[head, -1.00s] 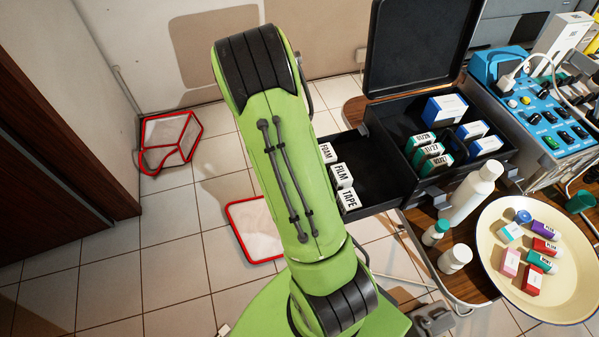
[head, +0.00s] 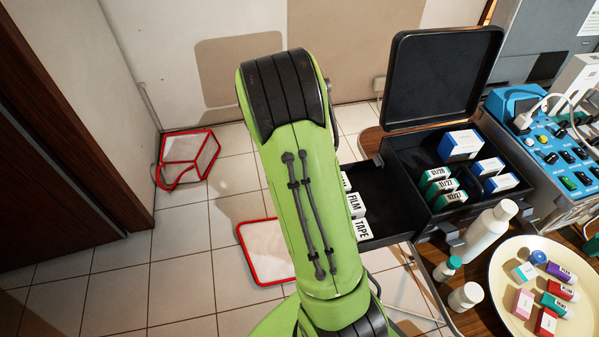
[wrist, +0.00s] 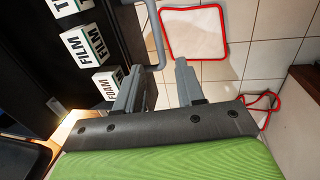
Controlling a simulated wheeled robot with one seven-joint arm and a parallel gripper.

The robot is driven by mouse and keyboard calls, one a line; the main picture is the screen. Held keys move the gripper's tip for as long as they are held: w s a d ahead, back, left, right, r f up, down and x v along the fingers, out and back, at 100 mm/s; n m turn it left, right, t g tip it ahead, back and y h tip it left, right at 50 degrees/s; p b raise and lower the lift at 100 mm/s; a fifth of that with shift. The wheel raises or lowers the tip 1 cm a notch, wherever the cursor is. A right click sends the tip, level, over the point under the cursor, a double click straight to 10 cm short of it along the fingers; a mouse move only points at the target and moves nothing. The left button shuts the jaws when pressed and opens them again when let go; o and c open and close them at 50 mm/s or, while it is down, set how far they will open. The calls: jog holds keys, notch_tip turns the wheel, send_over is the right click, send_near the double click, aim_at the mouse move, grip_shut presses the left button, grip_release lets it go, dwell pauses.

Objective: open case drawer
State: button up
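The black case (head: 465,215) stands on the table with its lid (head: 440,80) raised. Its drawer (head: 390,195) is out to the left and holds boxes marked FILM (head: 353,205) and TAPE (head: 362,230), with another partly hidden by my arm. The wrist view also shows a FOAM box (wrist: 106,84) among them. A grey bar handle (wrist: 157,32) shows beside the drawer in the wrist view, just ahead of my fingertips. My gripper (wrist: 159,68) is open and empty, its fingers apart on either side of the handle's line. My arm hides the gripper in the head view.
White bottles (head: 487,230) and a cream tray (head: 500,285) of small boxes stand in front of the case. A blue device (head: 555,140) is at the right. Red-rimmed items (head: 268,250) lie on the tiled floor, which is otherwise mostly clear at left.

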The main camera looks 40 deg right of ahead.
notch_tip(320, 180, up, 11)
jog(key=a+p, duration=0.1)
jog(key=p, duration=0.1)
jog(key=shift+w+a+f+p, duration=0.2)
jog(key=shift+w+a+p, duration=0.2)
jog(key=shift+w, duration=0.05)
jog(key=s+a+r+n+t+y+p, duration=0.1)
jog(key=s+a+r+n+t+p, duration=0.15)
jog(key=a+r, duration=0.7)
jog(key=s+a+r+n+t+y+p, duration=0.1)
jog(key=s+a+r+n+t, duration=0.2)
jog(key=s+a+r, duration=0.4)
jog(key=s+r+t, duration=0.1)
jog(key=s, duration=0.2)
jog(key=shift+s+r, duration=0.25)
jog(key=shift+s, duration=0.15)
